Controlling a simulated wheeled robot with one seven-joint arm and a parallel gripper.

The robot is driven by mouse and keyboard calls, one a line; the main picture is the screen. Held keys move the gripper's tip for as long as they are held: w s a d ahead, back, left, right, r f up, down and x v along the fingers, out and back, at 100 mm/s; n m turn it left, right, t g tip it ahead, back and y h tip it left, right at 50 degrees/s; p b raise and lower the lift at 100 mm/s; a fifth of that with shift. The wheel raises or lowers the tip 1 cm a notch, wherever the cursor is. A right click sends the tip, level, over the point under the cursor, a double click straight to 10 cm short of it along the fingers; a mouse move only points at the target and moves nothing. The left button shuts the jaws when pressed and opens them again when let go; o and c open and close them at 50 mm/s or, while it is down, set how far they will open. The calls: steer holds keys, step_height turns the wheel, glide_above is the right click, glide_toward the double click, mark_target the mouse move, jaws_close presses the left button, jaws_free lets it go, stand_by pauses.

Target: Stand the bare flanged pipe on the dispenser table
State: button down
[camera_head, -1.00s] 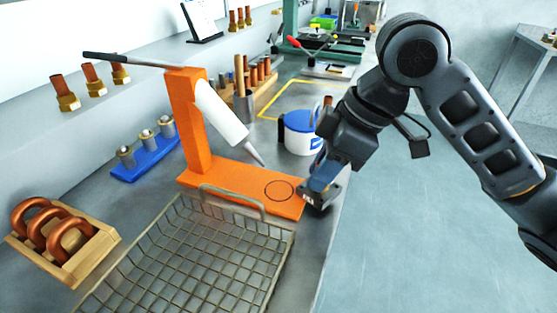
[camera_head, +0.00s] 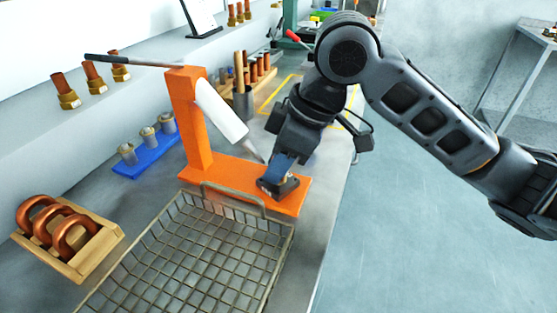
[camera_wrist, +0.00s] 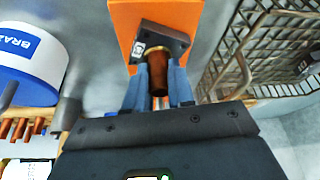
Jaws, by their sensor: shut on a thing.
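The orange dispenser (camera_head: 190,125) stands on the bench with a white cartridge (camera_head: 221,114) whose nozzle points down over its orange base plate, the dispenser table (camera_head: 228,176). My gripper (camera_head: 279,186) is over the right end of this plate and hides the circle marked there. The flange end is toward the orange plate (camera_wrist: 125,18). I cannot tell whether it touches the plate.
A wire mesh basket (camera_head: 190,250) lies directly in front of the dispenser. A blue holder (camera_head: 146,156) with several metal fittings and a wooden tray (camera_head: 88,255) of copper bends are at left.

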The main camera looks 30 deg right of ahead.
steer(key=c, duration=1)
jaws_free()
steer(key=shift+f, duration=0.15)
steer(key=shift+r, duration=0.3)
steer(key=p+v, duration=0.1)
steer(key=v, duration=1)
steer(key=shift+d+r, duration=0.1)
steer(key=shift+r, duration=0.3)
